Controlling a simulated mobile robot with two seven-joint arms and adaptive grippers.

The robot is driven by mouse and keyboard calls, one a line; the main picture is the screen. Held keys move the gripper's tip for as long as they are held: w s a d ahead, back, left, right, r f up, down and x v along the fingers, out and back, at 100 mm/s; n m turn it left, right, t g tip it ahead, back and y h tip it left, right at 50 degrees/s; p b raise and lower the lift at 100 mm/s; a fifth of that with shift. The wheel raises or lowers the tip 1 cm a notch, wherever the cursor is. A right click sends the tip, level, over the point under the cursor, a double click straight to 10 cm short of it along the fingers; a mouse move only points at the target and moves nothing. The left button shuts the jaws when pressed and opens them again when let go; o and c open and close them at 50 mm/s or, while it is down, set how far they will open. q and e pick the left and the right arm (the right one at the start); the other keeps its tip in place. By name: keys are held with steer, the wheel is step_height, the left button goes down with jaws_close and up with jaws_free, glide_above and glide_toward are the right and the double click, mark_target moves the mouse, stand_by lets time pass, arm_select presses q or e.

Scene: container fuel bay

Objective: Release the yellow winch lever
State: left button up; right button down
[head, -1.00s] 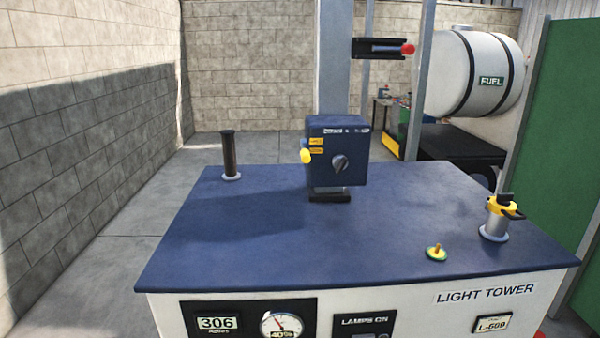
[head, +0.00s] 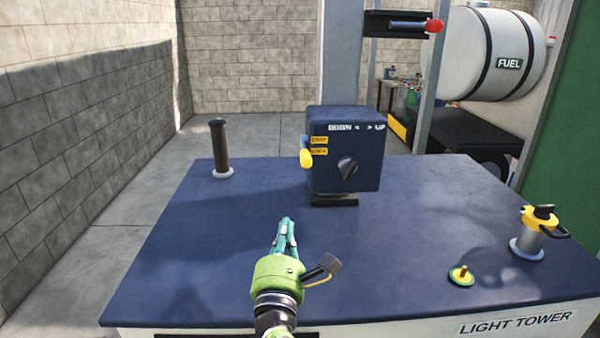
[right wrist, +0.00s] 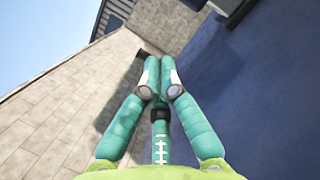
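The yellow winch lever (head: 306,157) is a short rounded yellow handle on the left side of the blue winch box (head: 343,180). Yellow labels sit beside it on the box face. My right gripper (head: 284,228), green with teal fingers, is in front of the box, below and left of the lever and apart from it. Its fingers (right wrist: 158,65) are together with nothing seen between them. The lever does not show in the right wrist view. My left gripper is not in view.
The blue cabinet top (head: 230,270) is mostly clear. A black post handle (head: 219,147) stands at back left. A green-yellow knob (head: 461,275) and a yellow-collared cylinder (head: 531,238) are at right. A grey mast (head: 350,60) rises behind the box.

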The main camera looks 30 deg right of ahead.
mark_target(305, 151)
arm_select(q)
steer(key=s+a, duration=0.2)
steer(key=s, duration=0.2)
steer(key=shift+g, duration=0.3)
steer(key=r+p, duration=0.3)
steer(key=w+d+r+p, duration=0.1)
steer(key=p, duration=0.1)
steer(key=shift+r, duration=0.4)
arm_select(e)
steer(key=w+d+r, duration=0.5)
steer(key=w+d, duration=0.1)
steer(key=d, duration=0.1)
steer(key=shift+w+d+r, duration=0.25)
steer(key=shift+w+r, duration=0.05)
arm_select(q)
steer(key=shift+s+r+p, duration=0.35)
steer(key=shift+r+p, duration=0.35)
arm_select(e)
steer(key=shift+s+a+r, duration=0.1)
steer(key=shift+r, duration=0.55)
